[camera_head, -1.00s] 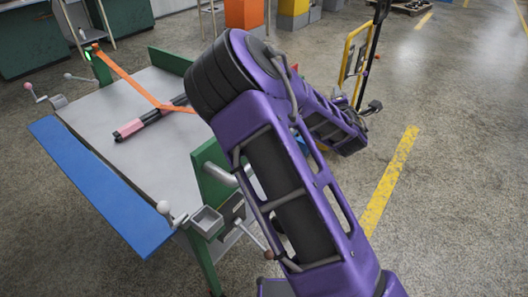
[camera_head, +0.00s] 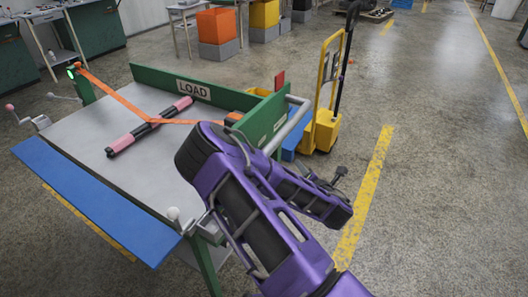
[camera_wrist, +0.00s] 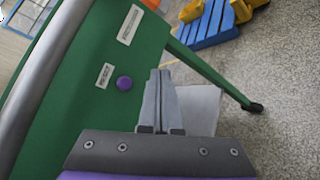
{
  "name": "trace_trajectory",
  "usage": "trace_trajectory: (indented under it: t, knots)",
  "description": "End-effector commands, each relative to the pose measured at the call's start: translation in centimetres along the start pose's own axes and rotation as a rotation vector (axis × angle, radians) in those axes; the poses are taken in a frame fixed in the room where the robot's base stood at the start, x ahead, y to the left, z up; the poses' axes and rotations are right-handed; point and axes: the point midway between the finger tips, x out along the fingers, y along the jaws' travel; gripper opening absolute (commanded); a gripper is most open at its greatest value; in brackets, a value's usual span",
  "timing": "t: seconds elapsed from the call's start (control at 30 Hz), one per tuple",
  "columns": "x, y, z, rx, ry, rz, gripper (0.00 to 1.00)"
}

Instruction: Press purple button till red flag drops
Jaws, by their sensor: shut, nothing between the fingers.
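The purple button (camera_wrist: 124,83) is a small round knob on the green side panel (camera_wrist: 85,90) in the wrist view, beside a small label. My gripper (camera_wrist: 160,72) is shut and empty, its fingertips to the right of the button and apart from it in the picture. The red flag (camera_head: 279,80) stands upright above the far end of the green panel in the head view. In the head view the button is not visible, and my gripper (camera_head: 338,176) is small, to the right of the table.
The grey table (camera_head: 120,130) has a blue front edge (camera_head: 95,205), a pink-and-black bar (camera_head: 145,128) and an orange strap (camera_head: 115,97). A grey rail (camera_head: 290,125) runs along the green panel. A yellow pallet truck (camera_head: 325,120) stands behind. Floor to the right is clear.

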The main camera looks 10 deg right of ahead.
Motion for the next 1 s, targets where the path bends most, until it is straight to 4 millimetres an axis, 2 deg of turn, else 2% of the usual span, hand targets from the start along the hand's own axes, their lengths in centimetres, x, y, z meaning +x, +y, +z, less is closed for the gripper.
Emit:
trace_trajectory:
  t: [0.47, 1.0]
  knots:
    - [0.3, 0.3, -0.4, -0.002, 0.006, 0.004, 0.0]
    - [5.0, 3.6, -3.9, -0.001, 0.006, 0.005, 0.0]
